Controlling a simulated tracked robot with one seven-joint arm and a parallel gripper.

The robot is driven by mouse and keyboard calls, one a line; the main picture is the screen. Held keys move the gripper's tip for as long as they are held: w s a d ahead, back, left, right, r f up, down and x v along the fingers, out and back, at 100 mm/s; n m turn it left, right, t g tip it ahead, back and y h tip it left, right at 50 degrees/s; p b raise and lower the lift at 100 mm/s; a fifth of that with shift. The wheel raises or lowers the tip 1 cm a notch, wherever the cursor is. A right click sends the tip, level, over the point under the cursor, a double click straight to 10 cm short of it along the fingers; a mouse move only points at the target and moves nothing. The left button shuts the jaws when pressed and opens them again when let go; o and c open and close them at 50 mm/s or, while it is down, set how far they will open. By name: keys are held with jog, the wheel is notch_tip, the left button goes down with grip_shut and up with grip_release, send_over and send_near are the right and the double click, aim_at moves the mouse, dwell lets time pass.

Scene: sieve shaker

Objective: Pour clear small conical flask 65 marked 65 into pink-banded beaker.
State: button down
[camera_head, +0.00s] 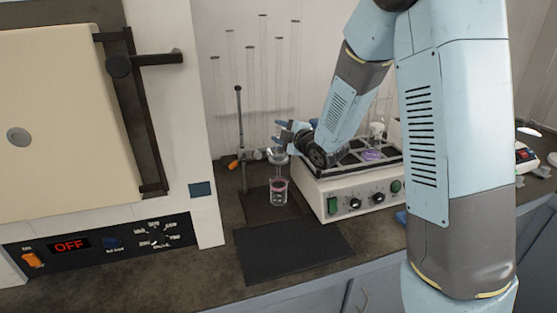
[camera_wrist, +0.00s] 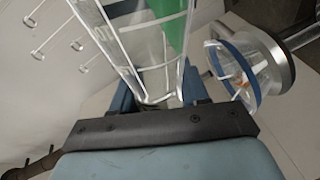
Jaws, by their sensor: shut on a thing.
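My gripper (camera_head: 290,139) is at the end of my arm, beside the front left of the shaker. In the wrist view it is shut on a clear glass vessel with a green patch (camera_wrist: 155,45), which looks like the small conical flask; no marking 65 can be read. The flask cannot be made out clearly in the head view. I cannot tell whether the flask holds liquid.
A retort stand (camera_head: 240,130) with an orange-ended clamp stands left of the beaker. A blue-rimmed glass piece in a grey ring (camera_wrist: 240,75) is close right of the held glass. The white shaker (camera_head: 350,190) is right, an oven (camera_head: 90,130) left. A dark mat (camera_head: 290,251) lies clear in front.

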jog(key=shift+r+n+p, duration=0.2)
jog(key=shift+n+p, duration=0.25)
jog(key=shift+n, duration=0.55)
dwell(0.3)
jog(key=shift+s+a+r+n+p, duration=0.1)
jog(key=shift+r+n+p, duration=0.15)
jog(key=shift+n+p, duration=1.05)
dwell(3.2)
jog(key=shift+a+h, duration=0.1)
jog(key=shift+h, duration=0.3)
dwell(1.0)
jog(key=shift+d+f+m, duration=0.1)
jog(key=shift+d+m, duration=0.1)
jog(key=shift+m, duration=0.5)
jog(key=shift+f+m+y, duration=0.15)
jog(key=shift+m+y, duration=0.15)
jog(key=shift+m, duration=0.4)
